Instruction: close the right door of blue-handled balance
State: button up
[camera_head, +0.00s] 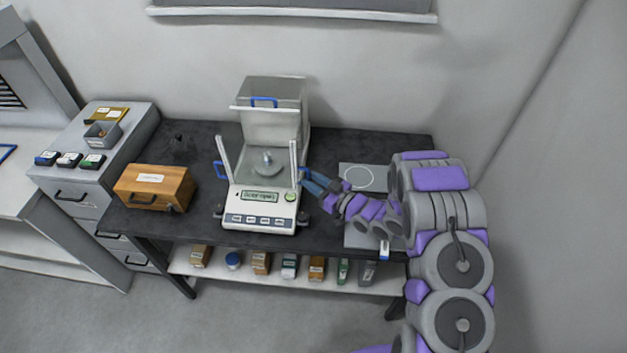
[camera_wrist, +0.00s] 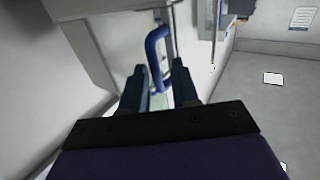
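The balance (camera_head: 258,212) stands on the dark table, with a lit display, a round pan (camera_head: 264,164) and glass draft-shield walls. One blue handle (camera_head: 220,170) is on its left side and another (camera_head: 264,101) on its top. My gripper (camera_head: 312,181) is at the balance's right side, coming in from the right. In the wrist view the right door's blue handle (camera_wrist: 157,58) stands between the fingertips of my gripper (camera_wrist: 161,76). The fingers are apart, with the handle between them; contact is not clear. How far the right door stands open is hard to tell.
A wooden box (camera_head: 154,187) stands left of the balance. A grey plate with a white circle (camera_head: 358,177) lies right of it, partly behind my arm. A drawer cabinet (camera_head: 84,180) holds small boxes at the left. Several containers stand on the lower shelf (camera_head: 212,270).

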jog(key=shift+o, duration=0.6)
jog(key=shift+w, duration=0.15)
jog(key=v, duration=1.7)
jog(key=shift+d, duration=0.25)
